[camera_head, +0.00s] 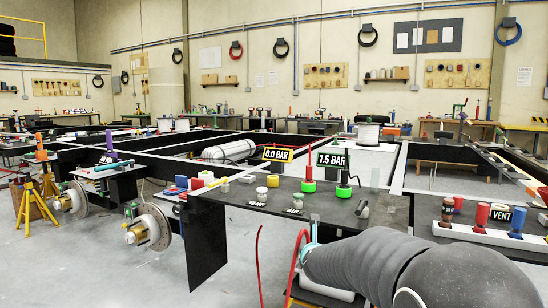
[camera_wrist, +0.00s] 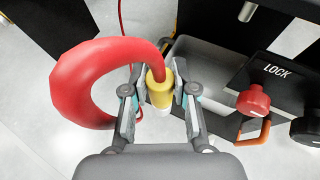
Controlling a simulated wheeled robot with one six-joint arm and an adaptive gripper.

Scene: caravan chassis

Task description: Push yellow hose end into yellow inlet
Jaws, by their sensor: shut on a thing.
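In the wrist view my gripper (camera_wrist: 158,97) is shut on the yellow hose end (camera_wrist: 160,88). The yellow end sits between the two fingers, with a white tip below it. The red hose (camera_wrist: 85,80) runs from its top and curls in a large loop to the left. In the head view the red hose (camera_head: 297,262) shows beside my dark grey arm, in front of the black bench; the yellow end cannot be made out there. I cannot identify the yellow inlet in either view.
A VENT panel (camera_head: 480,236) stands at right. In the wrist view a grey bin (camera_wrist: 205,60), a LOCK plate (camera_wrist: 280,75) and a red knob (camera_wrist: 253,100) lie right of my gripper.

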